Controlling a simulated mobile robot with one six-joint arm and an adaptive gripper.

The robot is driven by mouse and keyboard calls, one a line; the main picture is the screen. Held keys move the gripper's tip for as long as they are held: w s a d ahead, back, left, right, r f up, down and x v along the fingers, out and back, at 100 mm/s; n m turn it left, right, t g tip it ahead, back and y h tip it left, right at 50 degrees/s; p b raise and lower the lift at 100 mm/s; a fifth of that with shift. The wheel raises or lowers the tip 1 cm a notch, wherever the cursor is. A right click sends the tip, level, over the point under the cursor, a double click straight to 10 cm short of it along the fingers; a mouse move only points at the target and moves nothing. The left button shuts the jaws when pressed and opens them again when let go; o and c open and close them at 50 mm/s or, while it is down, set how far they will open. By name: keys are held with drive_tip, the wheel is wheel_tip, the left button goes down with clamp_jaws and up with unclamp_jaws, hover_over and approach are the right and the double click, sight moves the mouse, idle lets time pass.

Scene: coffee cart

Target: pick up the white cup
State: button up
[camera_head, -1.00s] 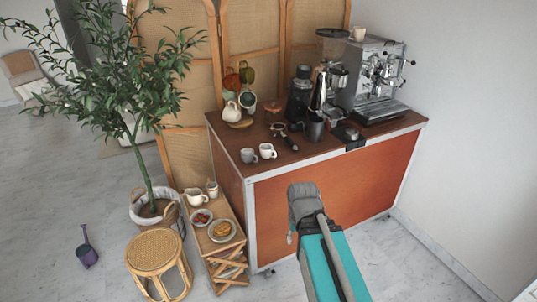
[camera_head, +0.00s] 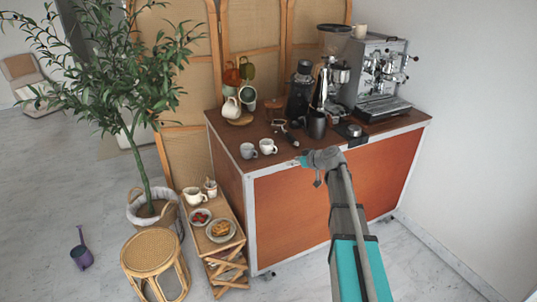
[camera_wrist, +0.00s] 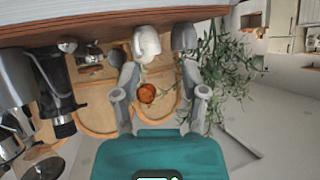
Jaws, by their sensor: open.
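The white cup (camera_head: 267,146) stands on the dark counter top (camera_head: 330,142) near its front edge, just right of a grey cup (camera_head: 248,151). My gripper (camera_head: 304,160) is at the counter's front edge, right of the white cup and apart from it. In the wrist view, which is turned upside down, the white cup (camera_wrist: 146,42) lies ahead between the two spread fingers of my gripper (camera_wrist: 160,76), with the grey cup (camera_wrist: 184,38) close beside it. The gripper is open and nothing is between its fingers.
A portafilter (camera_head: 285,133), a dark metal pitcher (camera_head: 317,125), a grinder (camera_head: 332,75) and an espresso machine (camera_head: 375,75) stand behind and right. A pale jug (camera_head: 231,107) stands at the back left. A low wooden table (camera_head: 222,236) with dishes is at the cart's left.

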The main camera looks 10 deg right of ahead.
drive_tip(key=shift+t, duration=0.8)
drive_tip(key=w+d, duration=0.1)
drive_tip(key=w+d+r, duration=0.1)
drive_tip(key=w, duration=0.1)
drive_tip(key=shift+d, duration=0.3)
drive_tip(key=shift+w+a, duration=0.1)
drive_tip(key=b, duration=0.3)
approach(276, 152)
drive_tip(key=x, duration=0.4)
drive_tip(key=shift+w+a+f+b, duration=0.1)
drive_tip(key=shift+w+f+b, duration=0.2)
drive_tip(key=shift+w, duration=0.2)
drive_tip(key=shift+b+x, duration=0.9)
drive_tip(key=shift+x, duration=1.75)
drive_tip(key=shift+s+a+r, duration=0.1)
